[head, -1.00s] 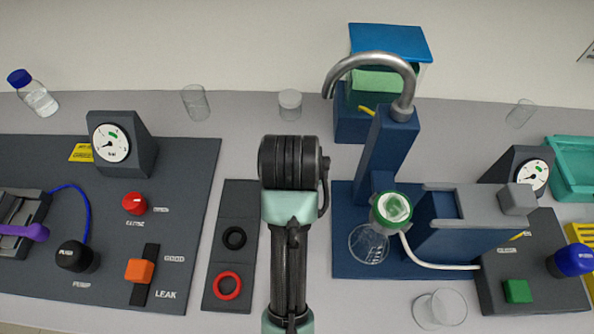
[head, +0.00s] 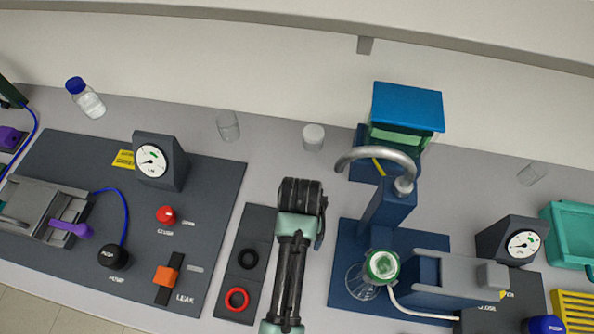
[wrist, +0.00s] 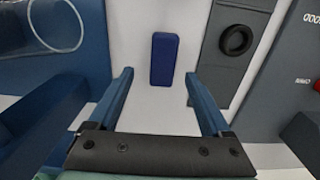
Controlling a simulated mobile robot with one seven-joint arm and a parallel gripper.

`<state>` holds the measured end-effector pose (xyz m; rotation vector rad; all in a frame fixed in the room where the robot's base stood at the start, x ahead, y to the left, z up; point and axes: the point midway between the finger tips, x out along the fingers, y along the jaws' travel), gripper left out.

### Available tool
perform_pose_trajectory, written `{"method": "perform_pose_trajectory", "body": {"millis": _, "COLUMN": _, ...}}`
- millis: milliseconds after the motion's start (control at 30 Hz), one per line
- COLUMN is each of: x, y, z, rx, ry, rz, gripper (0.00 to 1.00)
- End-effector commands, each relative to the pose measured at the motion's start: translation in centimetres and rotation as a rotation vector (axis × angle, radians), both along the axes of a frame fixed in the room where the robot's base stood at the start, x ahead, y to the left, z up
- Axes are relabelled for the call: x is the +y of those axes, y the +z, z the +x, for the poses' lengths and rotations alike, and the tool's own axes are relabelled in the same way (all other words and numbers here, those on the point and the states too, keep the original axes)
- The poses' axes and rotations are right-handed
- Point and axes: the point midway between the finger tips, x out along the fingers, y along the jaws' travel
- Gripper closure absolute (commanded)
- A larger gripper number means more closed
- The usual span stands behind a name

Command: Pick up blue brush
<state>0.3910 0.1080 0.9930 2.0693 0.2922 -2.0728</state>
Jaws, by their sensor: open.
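The blue brush shows in the wrist view as a small dark blue block (wrist: 165,59) on the light grey bench; no bristles can be made out. My gripper (wrist: 158,75) is open and empty. Its two blue fingers lie to either side of the block in the picture, with the block just beyond the fingertips and apart from them. In the head view my arm hides both the gripper's fingers and the brush.
A dark strip with a black ring (head: 248,259) and a red ring (head: 237,299) lies left of my arm. A blue stand (head: 388,207) with a curved metal spout and a flask (head: 362,282) stands close on the right. The leak panel (head: 215,230) lies further left.

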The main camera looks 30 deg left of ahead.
Motion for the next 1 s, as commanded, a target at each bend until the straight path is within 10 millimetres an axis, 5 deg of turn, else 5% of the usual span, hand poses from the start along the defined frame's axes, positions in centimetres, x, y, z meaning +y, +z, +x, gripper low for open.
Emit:
{"method": "perform_pose_trajectory", "body": {"millis": 533, "x": 0.4, "y": -5.2, "z": -0.1, "rx": 0.001, "ry": 0.000, "rz": -0.001, "gripper": 0.18}}
{"method": "perform_pose_trajectory", "body": {"millis": 867, "x": 0.5, "y": -5.9, "z": -0.1, "rx": -0.002, "ry": -0.001, "rz": 0.001, "gripper": 0.18}}
{"method": "perform_pose_trajectory", "body": {"millis": 1000, "x": 0.5, "y": -5.8, "z": -0.1, "rx": -0.002, "ry": -0.001, "rz": 0.001, "gripper": 0.39}}
